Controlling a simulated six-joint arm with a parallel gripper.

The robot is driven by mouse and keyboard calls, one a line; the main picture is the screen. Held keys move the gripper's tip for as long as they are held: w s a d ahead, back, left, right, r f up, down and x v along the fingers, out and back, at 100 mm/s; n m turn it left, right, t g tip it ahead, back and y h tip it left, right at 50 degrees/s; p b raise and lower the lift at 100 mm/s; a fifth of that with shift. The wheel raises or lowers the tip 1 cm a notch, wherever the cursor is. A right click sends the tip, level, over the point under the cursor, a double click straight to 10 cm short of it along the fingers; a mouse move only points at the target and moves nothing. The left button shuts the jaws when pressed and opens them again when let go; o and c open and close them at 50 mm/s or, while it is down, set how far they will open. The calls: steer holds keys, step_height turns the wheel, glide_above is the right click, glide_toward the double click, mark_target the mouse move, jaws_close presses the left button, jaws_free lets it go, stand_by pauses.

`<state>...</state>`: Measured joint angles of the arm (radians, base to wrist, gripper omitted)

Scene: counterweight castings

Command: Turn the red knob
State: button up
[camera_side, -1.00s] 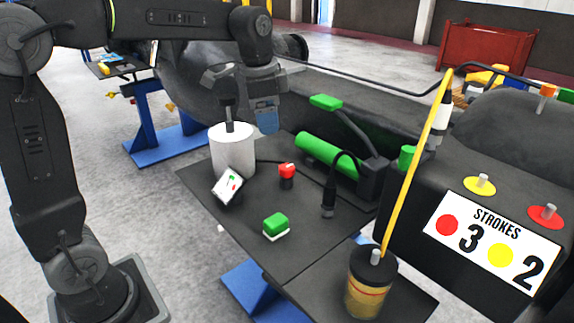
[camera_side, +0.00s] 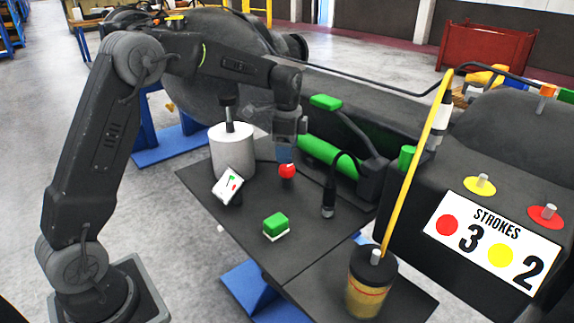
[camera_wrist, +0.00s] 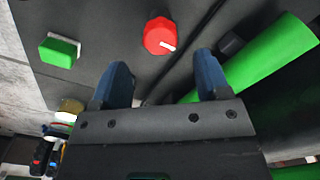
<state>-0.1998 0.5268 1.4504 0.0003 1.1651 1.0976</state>
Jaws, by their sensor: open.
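The red knob (camera_side: 287,171) sits on a short dark base on the dark table. In the wrist view the red knob (camera_wrist: 160,36) shows from above, with a white pointer line toward its lower right. My gripper (camera_side: 285,155) hangs just above the knob in the side view, its blue fingers near the knob's top. In the wrist view my gripper (camera_wrist: 165,80) has its two blue fingers spread apart with nothing between them. The knob lies beyond the fingertips, roughly midway between them.
A white cylinder (camera_side: 232,152) and a small tilted panel (camera_side: 229,183) stand left of the knob. A green button (camera_side: 275,224) is in front. A black upright handle (camera_side: 329,195) and a green cylinder (camera_side: 320,149) are close on the right. Bare table lies around the green button.

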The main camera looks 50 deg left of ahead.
mark_target(287, 167)
steer(key=shift+f, duration=2.65)
steer(key=shift+c, duration=0.5)
steer(key=c, duration=0.8)
